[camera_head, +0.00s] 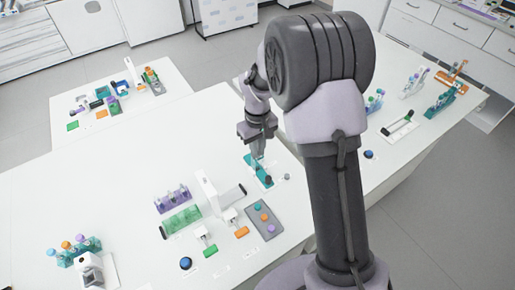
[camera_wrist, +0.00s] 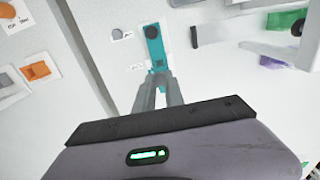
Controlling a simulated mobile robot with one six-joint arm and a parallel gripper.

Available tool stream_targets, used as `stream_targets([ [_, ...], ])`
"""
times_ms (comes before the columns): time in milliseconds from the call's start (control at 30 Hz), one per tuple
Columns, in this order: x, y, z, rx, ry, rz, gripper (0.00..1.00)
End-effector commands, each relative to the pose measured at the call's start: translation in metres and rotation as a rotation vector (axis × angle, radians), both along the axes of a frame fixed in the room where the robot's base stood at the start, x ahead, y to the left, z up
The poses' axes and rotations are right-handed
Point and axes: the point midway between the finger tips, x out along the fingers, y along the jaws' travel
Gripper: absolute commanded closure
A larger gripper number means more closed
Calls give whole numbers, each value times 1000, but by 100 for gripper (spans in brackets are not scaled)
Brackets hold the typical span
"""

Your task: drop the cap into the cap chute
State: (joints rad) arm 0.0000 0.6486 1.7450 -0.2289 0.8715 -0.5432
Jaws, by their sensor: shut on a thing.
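My gripper (camera_head: 257,154) points down above a teal fixture (camera_head: 260,172) near the far right edge of the central table. In the wrist view its fingertips (camera_wrist: 160,76) are close together on a small thing, apparently the cap, which is mostly hidden and hard to tell from the teal behind it. The teal fixture (camera_wrist: 155,48) is a narrow strip with a round black part (camera_wrist: 152,31) at its far end. I cannot tell for certain which thing is the cap chute. A small grey round piece (camera_head: 287,177) sits just right of the fixture.
A grey tray (camera_head: 279,231) with several coloured caps lies nearer. An orange block (camera_head: 241,232), a green block (camera_head: 210,249), a white stand (camera_head: 207,190), a purple rack (camera_head: 172,197) and a green clear rack (camera_head: 181,221) stand left of it.

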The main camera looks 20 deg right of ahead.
Motion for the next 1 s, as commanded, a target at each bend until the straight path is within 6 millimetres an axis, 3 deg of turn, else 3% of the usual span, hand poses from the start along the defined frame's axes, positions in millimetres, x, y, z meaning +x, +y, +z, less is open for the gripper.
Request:
stream_targets([
  [367,0,0,-2,0,0,0,100],
  [400,0,0,-2,0,0,0,80],
  [500,0,0,-2,0,0,0,61],
  [1000,0,0,-2,0,0,0,61],
])
